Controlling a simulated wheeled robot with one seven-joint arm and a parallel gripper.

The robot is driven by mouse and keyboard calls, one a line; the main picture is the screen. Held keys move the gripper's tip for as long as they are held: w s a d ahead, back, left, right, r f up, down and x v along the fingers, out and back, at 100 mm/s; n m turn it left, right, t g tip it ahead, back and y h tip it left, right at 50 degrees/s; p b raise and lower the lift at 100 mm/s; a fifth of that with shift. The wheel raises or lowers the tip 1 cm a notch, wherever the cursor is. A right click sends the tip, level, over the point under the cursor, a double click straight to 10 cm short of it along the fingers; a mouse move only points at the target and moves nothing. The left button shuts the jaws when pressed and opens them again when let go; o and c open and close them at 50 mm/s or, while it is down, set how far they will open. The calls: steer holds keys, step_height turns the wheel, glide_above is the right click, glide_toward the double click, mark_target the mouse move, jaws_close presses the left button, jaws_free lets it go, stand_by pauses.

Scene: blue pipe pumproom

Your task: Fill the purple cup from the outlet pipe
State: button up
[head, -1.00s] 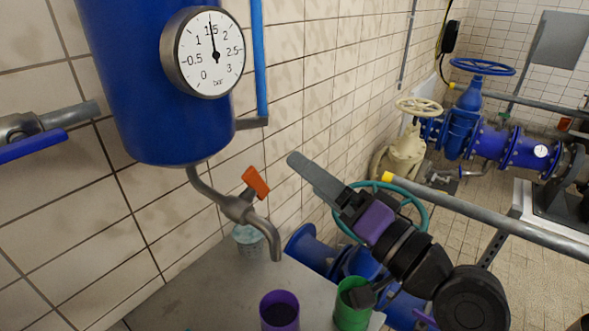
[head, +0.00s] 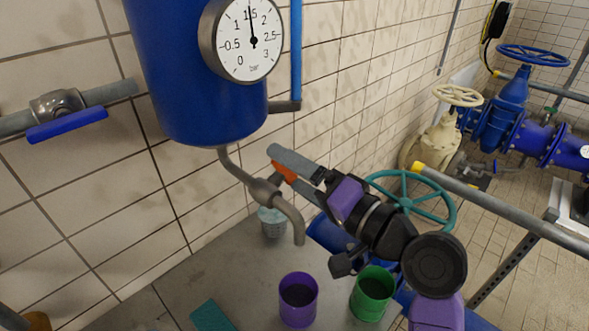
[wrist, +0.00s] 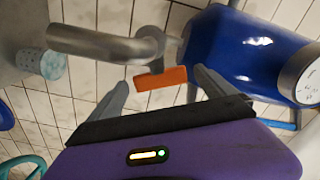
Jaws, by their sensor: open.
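The purple cup (head: 298,298) stands upright on the grey table, in front of and a little below the outlet pipe (head: 292,212), not directly under its mouth. The cup's inside looks dark. The outlet pipe comes down from the blue tank (head: 195,75) and carries an orange tap handle (head: 284,172). My gripper (head: 296,172) is at the handle in the head view and partly covers it. In the wrist view the orange handle (wrist: 161,78) lies between the two open fingers of my gripper (wrist: 160,88). I cannot tell whether a finger touches it.
A green cup (head: 372,293) stands right of the purple cup. A patterned light-blue cup (head: 272,221) is behind the outlet. A teal flat item (head: 213,315) lies at the front left. A grey rail (head: 500,212) and a teal handwheel (head: 410,198) are to the right.

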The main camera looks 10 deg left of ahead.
steer(key=shift+a, duration=0.1)
steer(key=c, duration=1.4)
steer(key=b, duration=0.3)
steer(key=shift+w+f+y, duration=0.15)
steer(key=shift+f+y, duration=0.25)
steer(key=y+b, duration=0.1)
steer(key=b, duration=0.2)
steer(key=shift+f+n, duration=0.1)
steer(key=shift+n, duration=0.3)
steer(key=y+b, duration=0.1)
steer(key=b, duration=0.2)
steer(key=shift+b, duration=0.3)
steer(key=shift+n+y+b, duration=0.4)
steer(key=shift+b, duration=0.2)
steer(key=shift+r, duration=0.2)
steer(key=o, duration=1.4)
